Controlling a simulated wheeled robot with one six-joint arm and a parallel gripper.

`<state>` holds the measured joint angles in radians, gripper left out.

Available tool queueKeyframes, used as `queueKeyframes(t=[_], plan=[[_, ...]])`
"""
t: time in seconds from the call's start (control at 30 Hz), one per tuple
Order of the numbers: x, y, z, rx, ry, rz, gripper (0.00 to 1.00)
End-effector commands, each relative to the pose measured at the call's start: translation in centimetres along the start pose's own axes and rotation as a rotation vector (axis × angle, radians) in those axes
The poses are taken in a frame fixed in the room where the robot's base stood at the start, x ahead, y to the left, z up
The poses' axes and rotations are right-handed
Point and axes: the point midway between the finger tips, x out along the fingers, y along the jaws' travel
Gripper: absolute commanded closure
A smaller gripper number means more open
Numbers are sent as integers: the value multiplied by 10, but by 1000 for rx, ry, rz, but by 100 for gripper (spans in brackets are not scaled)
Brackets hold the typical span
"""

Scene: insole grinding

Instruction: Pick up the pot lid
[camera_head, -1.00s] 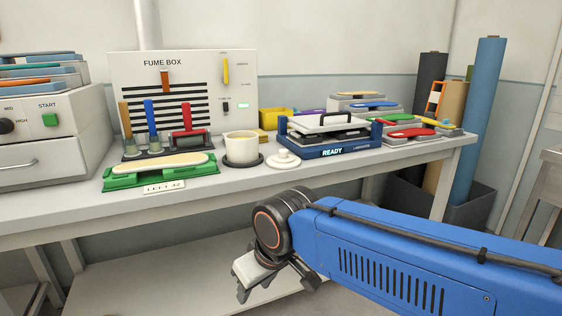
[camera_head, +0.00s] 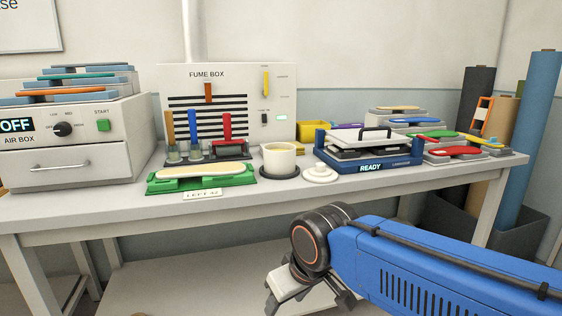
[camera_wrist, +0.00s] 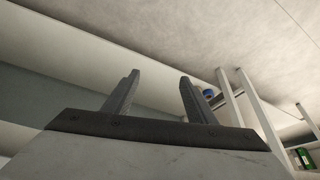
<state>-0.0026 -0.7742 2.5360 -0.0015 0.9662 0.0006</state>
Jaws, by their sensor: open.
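The white pot lid (camera_head: 320,173), round with a small knob on top, lies on the bench just right of the cream pot (camera_head: 280,158). The pot stands open on a dark round base. My gripper (camera_head: 302,303) hangs in front of the bench, below the level of its top and well short of the lid. It is open and empty. In the wrist view the two fingers (camera_wrist: 156,92) are spread, with only pale surfaces and shelf parts beyond them; neither lid nor pot shows there.
A green holder (camera_head: 200,179) with an insole lies left of the pot. A blue press (camera_head: 369,160) marked READY stands right of the lid. The fume box (camera_head: 285,75) with upright tools is behind. The bench's front edge (camera_head: 240,217) lies between my gripper and the lid.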

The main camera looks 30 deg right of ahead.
Motion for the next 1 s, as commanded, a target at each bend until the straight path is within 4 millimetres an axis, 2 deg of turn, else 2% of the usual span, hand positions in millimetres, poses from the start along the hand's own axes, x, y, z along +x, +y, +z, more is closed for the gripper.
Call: queueKeyframes(t=[0.03, 0.13, 0.2, 0.37, 0.57, 0.8, 1.0], plan=[[-2, 1, -2, 6, -1, 1, 36], [-10, 4, -16, 42, -13, 8, 12], [-22, 10, -34, 92, -26, 16, 0], [-59, 30, -89, 259, -70, 45, 0], [-102, 64, -158, 481, -125, 86, 0], [-146, 116, -230, 747, -186, 139, 0], [-176, 167, -281, 968, -234, 187, 0]])
